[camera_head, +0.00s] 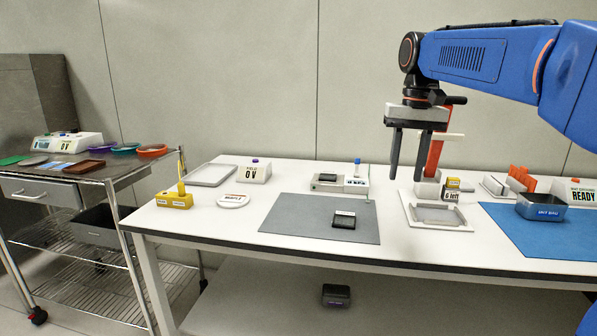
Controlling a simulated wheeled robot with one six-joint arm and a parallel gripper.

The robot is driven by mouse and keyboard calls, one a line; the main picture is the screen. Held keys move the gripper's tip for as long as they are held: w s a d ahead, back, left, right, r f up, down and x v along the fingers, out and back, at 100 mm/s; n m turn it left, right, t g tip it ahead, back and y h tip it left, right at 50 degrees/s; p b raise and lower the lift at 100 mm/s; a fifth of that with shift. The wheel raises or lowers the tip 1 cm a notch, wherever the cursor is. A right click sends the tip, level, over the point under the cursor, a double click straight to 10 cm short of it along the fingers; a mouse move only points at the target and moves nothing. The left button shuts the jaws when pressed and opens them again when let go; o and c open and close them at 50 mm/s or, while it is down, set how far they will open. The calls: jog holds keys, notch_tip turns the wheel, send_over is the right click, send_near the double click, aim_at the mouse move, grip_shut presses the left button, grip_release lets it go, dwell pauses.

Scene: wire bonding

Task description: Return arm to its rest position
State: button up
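My gripper (407,165) hangs from the end of my blue arm at the right of the head view, pointing down above the white table (270,210). Its two dark fingers are apart, with nothing seen between them. An orange-red upright piece shows just behind and beside the right finger. The fingertips are above the area between the grey mat (290,232) and the white-framed tray (438,226). A small black block (344,220) lies on the grey mat, apart from my gripper.
A blue mat (530,238) with a metal bin (541,208) lies at the right. A yellow block (175,201), a white round dish (233,201) and a display box (255,172) stand at the left. A wire-shelf cart (60,182) stands beside the table.

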jog(key=s+d+f+t, duration=0.1)
jog(key=s+f+t, duration=0.1)
jog(key=s+f, duration=1)
jog(key=s+d+f+n+t, duration=0.1)
jog(key=s+d+f+t, duration=0.1)
jog(key=s+f, duration=1)
jog(key=s, duration=0.3)
jog(key=shift+s+d+f+n+t, duration=0.3)
jog(key=shift+s, duration=0.1)
jog(key=shift+c, duration=0.6)
